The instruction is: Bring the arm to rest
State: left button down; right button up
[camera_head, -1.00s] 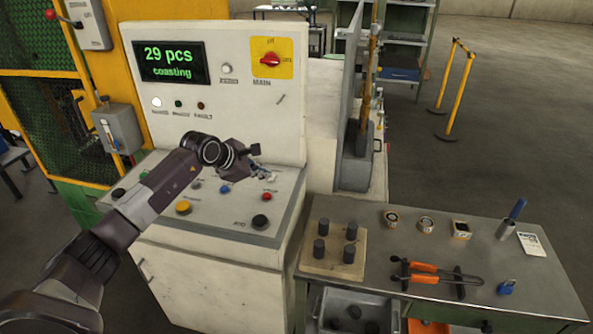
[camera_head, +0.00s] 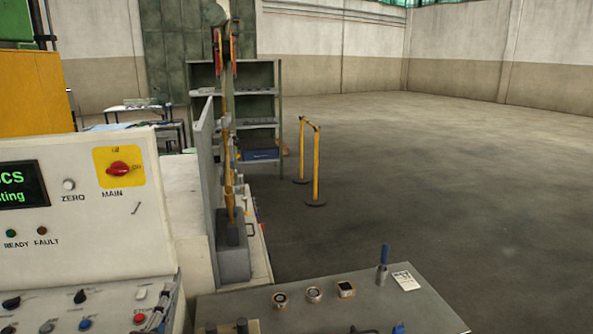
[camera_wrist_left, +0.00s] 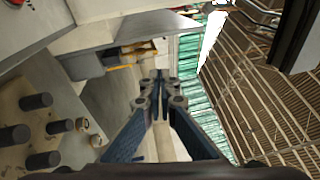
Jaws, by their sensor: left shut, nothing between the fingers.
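My left gripper (camera_wrist_left: 160,78) shows in the left wrist view with its dark fingers together and nothing between them. My left arm is otherwise out of the head view.
Dark cylinders (camera_wrist_left: 37,101) show in the left wrist view. Yellow posts (camera_head: 317,165) stand behind; the floor at right is clear.

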pick_arm(q)
jog(key=s+a+f+n+g+y, duration=0.1)
jog(key=s+f+n+g+y, duration=0.2)
jog(key=s+f+n+g, duration=1.15)
jog(key=s+d+f+n+g+h, duration=0.15)
jog(key=s+d+f, duration=0.3)
jog(key=s, duration=0.45)
jog(key=s+d+f+n+h, duration=0.1)
jog(key=s+d+f+h, duration=0.25)
jog(key=s+f, duration=0.45)
jog(key=s+f+g+b, duration=0.1)
jog(key=s+f, duration=0.1)
jog(key=f, duration=1.1)
jog(key=s+f+b, duration=0.1)
jog(key=s+f, duration=0.1)
jog(key=f, duration=1.2)
jog(key=s+a+f+g+y+b, duration=0.1)
jog(key=s+a+f, duration=0.2)
jog(key=s+f, duration=1.3)
jog(key=shift+s+f+m+g, duration=0.25)
jog(key=shift+s+m+g, duration=0.05)
jog(key=shift+s+m, duration=0.1)
